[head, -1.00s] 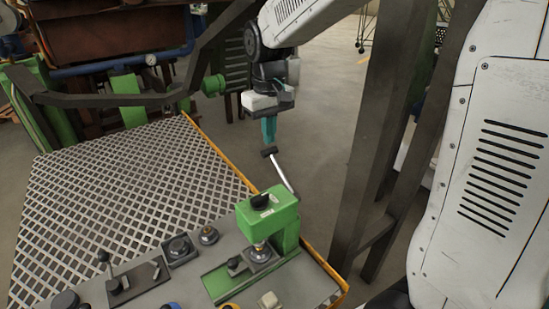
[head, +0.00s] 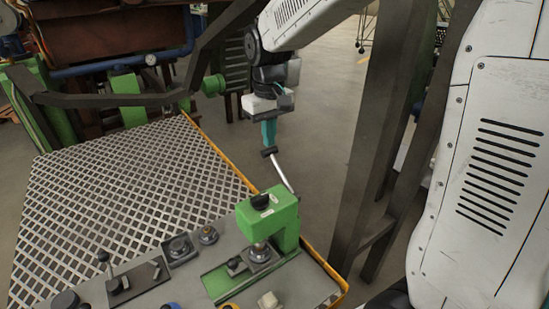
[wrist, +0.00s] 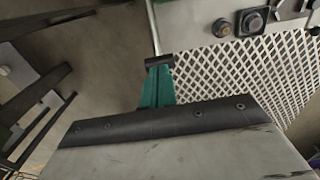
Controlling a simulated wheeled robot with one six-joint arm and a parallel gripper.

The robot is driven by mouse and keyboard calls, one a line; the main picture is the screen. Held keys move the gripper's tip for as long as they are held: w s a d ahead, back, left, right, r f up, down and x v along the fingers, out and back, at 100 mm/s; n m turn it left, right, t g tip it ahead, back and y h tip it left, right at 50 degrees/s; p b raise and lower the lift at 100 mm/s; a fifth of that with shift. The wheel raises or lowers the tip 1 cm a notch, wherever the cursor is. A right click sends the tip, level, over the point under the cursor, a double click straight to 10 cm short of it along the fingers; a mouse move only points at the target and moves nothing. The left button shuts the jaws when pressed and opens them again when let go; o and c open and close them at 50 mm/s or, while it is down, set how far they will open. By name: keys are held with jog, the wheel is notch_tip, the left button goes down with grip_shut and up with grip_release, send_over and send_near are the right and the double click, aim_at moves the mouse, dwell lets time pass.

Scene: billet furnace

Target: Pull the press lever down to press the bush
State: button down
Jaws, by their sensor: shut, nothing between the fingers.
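The green press (head: 272,218) stands at the right end of the grey panel. Its lever (head: 281,172) is a thin bright rod rising up and to the left from behind the press, with a dark crosswise grip (head: 269,152) at its top. My gripper (head: 269,146) is shut and points down, its teal fingertips at the lever's grip. In the wrist view the fingers (wrist: 158,62) meet the dark grip, and the lever rod (wrist: 152,28) runs up from it. Whether the fingertips touch the grip is hard to tell. The bush is too small to make out under the press head.
A white grating (head: 130,180) with a yellow edge lies left of the press. A small lever (head: 104,259) and several knobs sit on the panel. A dark post (head: 375,140) stands right of my gripper. Open floor (head: 315,140) lies between them.

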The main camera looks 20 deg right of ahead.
jog(key=shift+f, duration=0.45)
